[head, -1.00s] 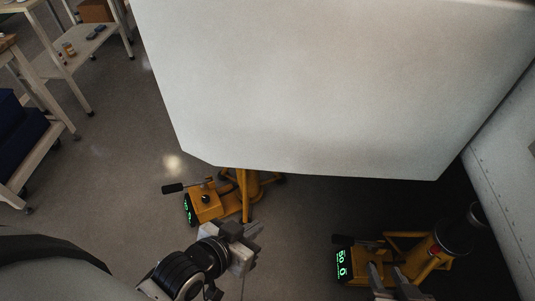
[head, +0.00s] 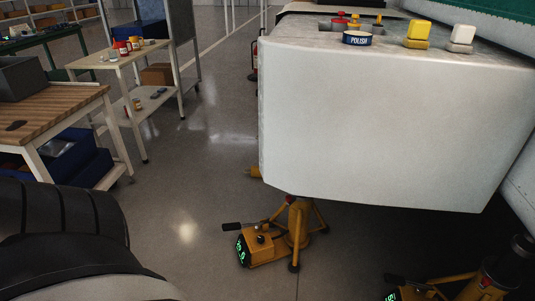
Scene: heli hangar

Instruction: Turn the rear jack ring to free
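Two yellow jacks stand on the floor. One jack (head: 299,236) is below the near edge of the big white body (head: 390,125), with tripod legs, a pump unit (head: 265,251), a black-ended lever and a green lit display. A small red part (head: 290,199) shows near its top, just under the white body. The other jack (head: 467,286) is at the bottom right, cut off by the frame, with a dark upper cylinder (head: 522,246) and a red spot below it. I cannot tell which jack is the rear one or how its ring is set. Neither gripper shows.
A polish tin (head: 357,38), a yellow block (head: 418,30) and a white block (head: 462,34) sit on top of the white body. A wooden-topped bench (head: 60,113) and a shelf cart (head: 130,55) stand at left. The floor between is clear.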

